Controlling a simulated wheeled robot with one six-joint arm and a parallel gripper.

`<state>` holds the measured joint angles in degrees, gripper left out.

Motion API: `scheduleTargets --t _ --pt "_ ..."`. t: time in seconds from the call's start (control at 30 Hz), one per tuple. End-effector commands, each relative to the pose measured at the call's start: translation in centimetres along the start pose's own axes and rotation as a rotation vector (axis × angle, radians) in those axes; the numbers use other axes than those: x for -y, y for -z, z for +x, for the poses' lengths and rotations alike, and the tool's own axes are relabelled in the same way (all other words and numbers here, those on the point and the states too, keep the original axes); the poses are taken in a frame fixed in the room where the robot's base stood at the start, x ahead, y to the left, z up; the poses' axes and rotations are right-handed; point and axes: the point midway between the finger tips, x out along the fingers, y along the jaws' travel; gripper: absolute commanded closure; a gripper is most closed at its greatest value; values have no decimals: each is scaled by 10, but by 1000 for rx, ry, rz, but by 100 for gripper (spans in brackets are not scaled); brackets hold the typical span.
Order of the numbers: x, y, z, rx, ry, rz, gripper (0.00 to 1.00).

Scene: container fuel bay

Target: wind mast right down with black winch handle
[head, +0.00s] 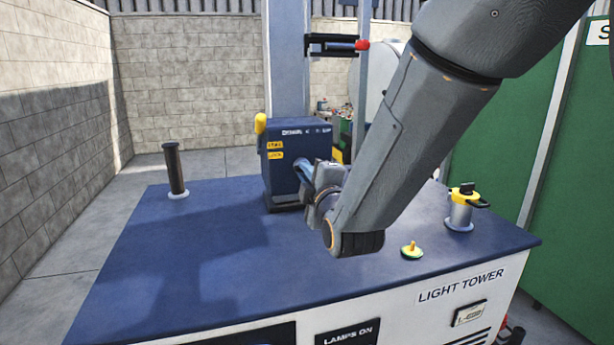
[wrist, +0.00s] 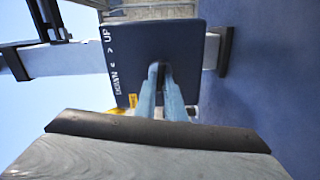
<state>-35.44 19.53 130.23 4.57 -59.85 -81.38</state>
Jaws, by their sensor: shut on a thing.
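My gripper (head: 303,172) is at the front face of the box. In the wrist view its two pale fingers (wrist: 161,78) are close together against that face, shut on what seems to be the black winch handle. The handle is hidden by the fingers and wrist.
A dark upright post (head: 175,168) stands on the deck (head: 180,250) at the left. A black bracket with a red tip (head: 335,45) sits on the mast. The front-left deck is clear.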

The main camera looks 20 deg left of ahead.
Motion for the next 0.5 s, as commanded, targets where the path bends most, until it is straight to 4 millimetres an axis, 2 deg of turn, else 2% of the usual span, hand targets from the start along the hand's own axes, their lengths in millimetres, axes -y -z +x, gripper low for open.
scheduleTargets --t 0.2,0.5 --pt "0 1 0 -2 -1 -121 100" --pt "1 1 0 -2 0 -199 100"
